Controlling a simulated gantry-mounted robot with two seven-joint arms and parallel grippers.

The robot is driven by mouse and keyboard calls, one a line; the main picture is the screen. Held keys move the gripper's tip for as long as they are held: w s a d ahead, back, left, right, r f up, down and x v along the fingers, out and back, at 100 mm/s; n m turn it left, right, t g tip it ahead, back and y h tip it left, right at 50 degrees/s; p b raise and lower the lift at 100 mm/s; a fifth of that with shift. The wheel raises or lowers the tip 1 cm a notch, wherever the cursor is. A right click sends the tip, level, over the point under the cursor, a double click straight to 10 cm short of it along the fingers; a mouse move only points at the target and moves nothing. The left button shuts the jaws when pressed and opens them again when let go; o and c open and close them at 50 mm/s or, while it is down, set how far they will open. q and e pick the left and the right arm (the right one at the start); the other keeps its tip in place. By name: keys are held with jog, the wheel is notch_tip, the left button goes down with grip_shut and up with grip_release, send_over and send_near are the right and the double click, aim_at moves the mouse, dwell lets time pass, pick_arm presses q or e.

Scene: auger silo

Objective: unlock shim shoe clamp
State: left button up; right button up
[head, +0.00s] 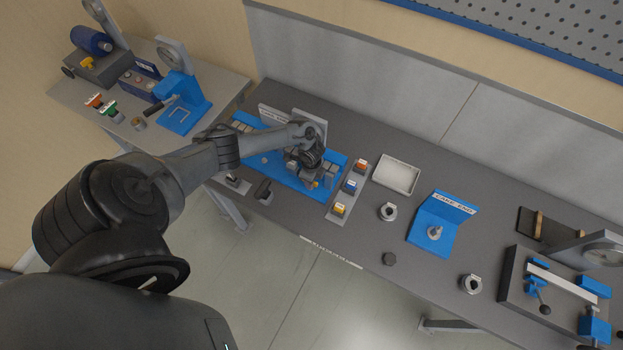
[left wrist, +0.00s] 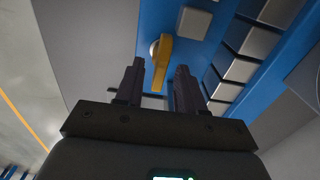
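A long blue fixture (head: 270,165) with rows of grey blocks lies on the dark bench; I take it to carry the shim shoe clamp. A small yellow lever (head: 315,184) shows at its right part, close to my left gripper (head: 308,181). In the left wrist view the yellow lever (left wrist: 162,62) has a round silver pivot at its far end. My left gripper (left wrist: 158,82) is open, its two dark fingers apart. The lever's near end lies in line with the gap between them; whether it is inside the gap I cannot tell. My right gripper is not in view.
A strip with red, blue and yellow blocks (head: 350,187) stands right of the fixture, then a white tray (head: 396,175) and a blue angled stand (head: 440,222). A dark handled part (head: 264,192) lies by the front edge. A side table (head: 225,92) holds other devices.

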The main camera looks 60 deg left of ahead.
pick_arm(q)
notch_tip(320, 180, up, 11)
jog(key=p, duration=0.1)
dwell(0.7)
jog(key=shift+s+f, duration=0.1)
jog(key=shift+f, duration=0.05)
